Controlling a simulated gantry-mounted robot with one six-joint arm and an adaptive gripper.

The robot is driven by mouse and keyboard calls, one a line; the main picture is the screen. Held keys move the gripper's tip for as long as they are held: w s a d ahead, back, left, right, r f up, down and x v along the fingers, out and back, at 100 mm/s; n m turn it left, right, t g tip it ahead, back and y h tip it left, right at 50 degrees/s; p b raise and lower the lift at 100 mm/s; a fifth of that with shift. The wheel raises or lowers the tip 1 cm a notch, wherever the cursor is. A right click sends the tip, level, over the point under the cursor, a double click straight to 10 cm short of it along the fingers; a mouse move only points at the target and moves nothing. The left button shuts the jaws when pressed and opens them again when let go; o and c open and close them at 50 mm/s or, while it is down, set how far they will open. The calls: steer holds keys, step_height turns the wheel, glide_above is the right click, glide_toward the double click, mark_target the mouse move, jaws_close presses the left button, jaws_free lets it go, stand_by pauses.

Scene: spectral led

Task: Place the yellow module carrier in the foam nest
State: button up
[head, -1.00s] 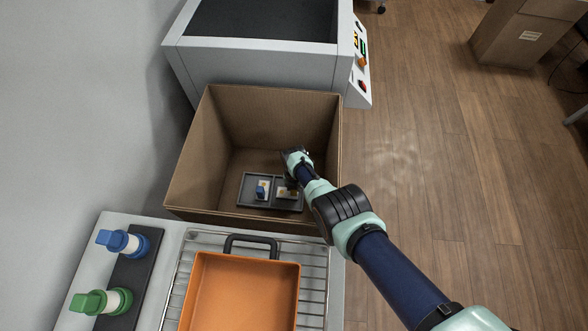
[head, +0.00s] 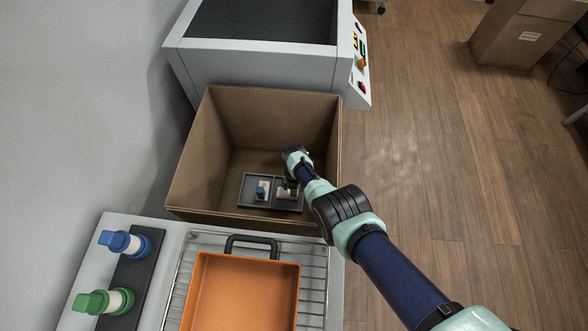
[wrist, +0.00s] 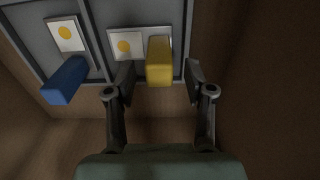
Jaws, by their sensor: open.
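The yellow module carrier (wrist: 159,62) is in the right compartment of a grey tray (wrist: 98,22) inside the cardboard box. Its yellow handle stands up beside a white plate with a yellow dot (wrist: 125,45). My gripper (wrist: 160,72) is open, with one finger on either side of the yellow handle; I cannot tell whether they touch it. In the head view my gripper (head: 291,180) is down in the box and partly hides the carrier. A blue-handled carrier (wrist: 67,80) sits in the left compartment. The grey tray may be the foam nest; I cannot tell.
The cardboard box (head: 195,150) has high walls close around my arm. In front stand an orange pan (head: 245,290) on a wire rack (head: 313,270) and blue (head: 125,241) and green (head: 103,302) knobbed fixtures. A grey machine (head: 250,62) stands behind the box.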

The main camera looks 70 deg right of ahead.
step_height(320, 180, up, 11)
steer(key=p, duration=0.9)
steer(key=w+a+r+m+t+h, duration=0.2)
steer(key=w+a+r+m+t, duration=0.1)
steer(key=w+r, duration=0.75)
steer(key=w+a+r+m+t+h, duration=0.2)
steer(key=w+r+m+t, duration=0.1)
steer(key=w+r, duration=0.7)
steer(key=w+a+r+m+t, duration=0.2)
steer(key=a+r+m+t, duration=0.15)
steer(key=a+r, duration=0.7)
steer(key=s+a+r+m+t+y, duration=0.1)
steer(key=s+a+r+m, duration=0.2)
steer(key=a, duration=0.5)
steer(key=s+a+r+m+t+y, duration=0.1)
steer(key=s+a+r+m, duration=0.3)
steer(key=a, duration=0.4)
steer(key=s+a+r+m+t+y, duration=0.1)
steer(key=s+a+r+m+y, duration=0.1)
steer(key=a+r, duration=0.3)
steer(key=s+a+m, duration=0.1)
steer(key=a, duration=0.2)
steer(key=shift+s+a+m, duration=0.15)
steer(key=shift+s+m, duration=0.1)
steer(key=shift+m, duration=0.1)
